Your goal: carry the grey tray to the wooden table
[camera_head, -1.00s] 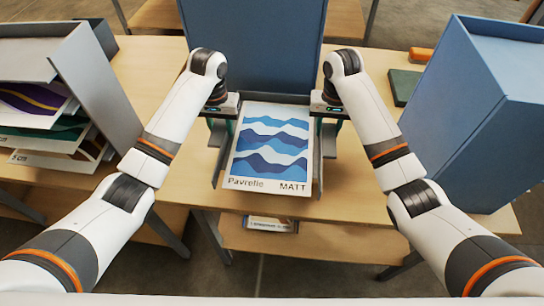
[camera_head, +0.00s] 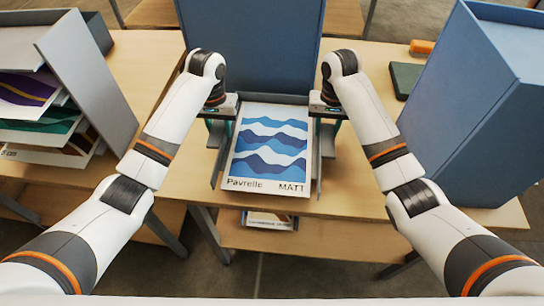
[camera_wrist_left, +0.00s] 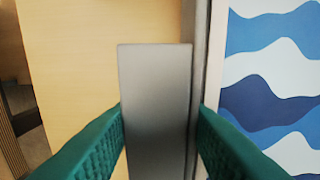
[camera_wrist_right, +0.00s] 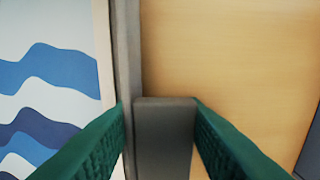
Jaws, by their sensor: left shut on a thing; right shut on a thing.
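The grey tray (camera_head: 217,160) is in front of me, its side walls standing on both sides of a white print with blue waves (camera_head: 268,150) lettered "Pavrelle MATT". My left gripper (camera_head: 215,128) is shut on the tray's left side; the left wrist view shows the green fingers on either side of a grey tab (camera_wrist_left: 157,105). My right gripper (camera_head: 333,128) is shut on the right side, around a matching tab (camera_wrist_right: 165,130). The tray is over a wooden table (camera_head: 350,190). I cannot tell whether it touches the top.
A tall blue box (camera_head: 250,50) stands right behind the tray. Another blue box (camera_head: 455,120) stands on the right, beside my right arm. A grey rack (camera_head: 85,75) with sheets is at the left. A dark green block (camera_head: 404,80) lies at the back right. A print (camera_head: 268,219) lies on the lower shelf.

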